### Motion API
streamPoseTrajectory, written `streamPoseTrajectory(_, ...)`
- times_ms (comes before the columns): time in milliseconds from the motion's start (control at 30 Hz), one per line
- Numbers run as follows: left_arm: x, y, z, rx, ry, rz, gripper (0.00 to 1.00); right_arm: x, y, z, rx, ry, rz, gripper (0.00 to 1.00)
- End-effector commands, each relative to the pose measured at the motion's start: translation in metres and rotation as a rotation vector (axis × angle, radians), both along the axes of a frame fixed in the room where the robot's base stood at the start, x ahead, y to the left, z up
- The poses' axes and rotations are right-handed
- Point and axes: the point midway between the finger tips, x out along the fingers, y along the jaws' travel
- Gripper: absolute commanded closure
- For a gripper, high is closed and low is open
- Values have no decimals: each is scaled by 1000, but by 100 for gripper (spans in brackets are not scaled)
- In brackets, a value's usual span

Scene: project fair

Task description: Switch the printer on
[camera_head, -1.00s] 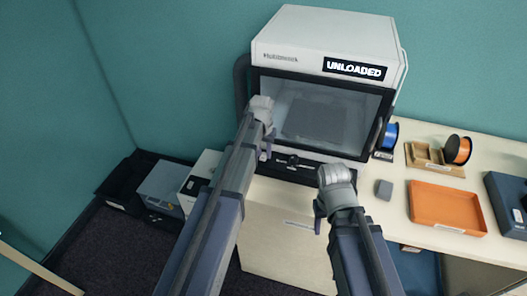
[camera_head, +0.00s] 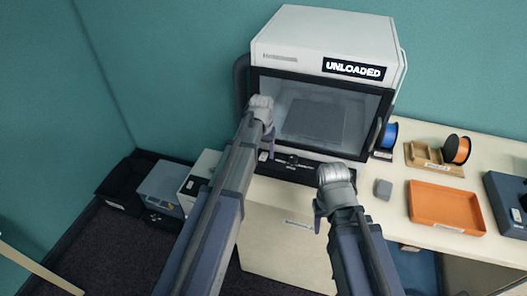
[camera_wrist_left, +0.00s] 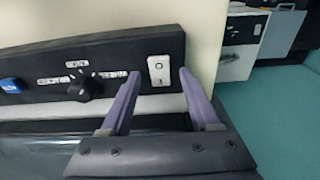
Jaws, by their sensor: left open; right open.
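The printer (camera_head: 320,40) is a white and black enclosure on the table, with a lit label reading "UNLOADED". Its dark front panel runs below the window; the left wrist view shows this panel (camera_wrist_left: 30,67) with a black knob (camera_wrist_left: 84,88), a blue button (camera_wrist_left: 12,85) and a white rocker switch (camera_wrist_left: 159,70). My left gripper (camera_wrist_left: 158,75) is open, its two purple fingers on either side of the white switch; I cannot tell whether they touch the panel. In the head view my left gripper (camera_head: 266,140) is at the panel's left end. My right gripper (camera_head: 319,212) is open and empty in front of the panel's right end.
On the table to the right are a small grey cube (camera_head: 383,189), a blue spool (camera_head: 388,135), an orange spool (camera_head: 457,149) by a wooden holder, an orange tray (camera_head: 447,207) and a dark blue box (camera_head: 508,205). Boxes stand on the floor at left.

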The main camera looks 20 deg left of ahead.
Motion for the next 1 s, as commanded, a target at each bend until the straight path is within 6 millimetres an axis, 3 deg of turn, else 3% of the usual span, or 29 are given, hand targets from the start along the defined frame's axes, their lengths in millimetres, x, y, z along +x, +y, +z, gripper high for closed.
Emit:
streamPoseTrajectory(600, -7, 0, 72, 0, 0, 0, 38, 0, 0, 72, 0, 0, 2, 50)
streamPoseTrajectory(1000, -8, 0, 74, 0, 0, 0, 38, 0, 0, 74, 0, 0, 2, 50)
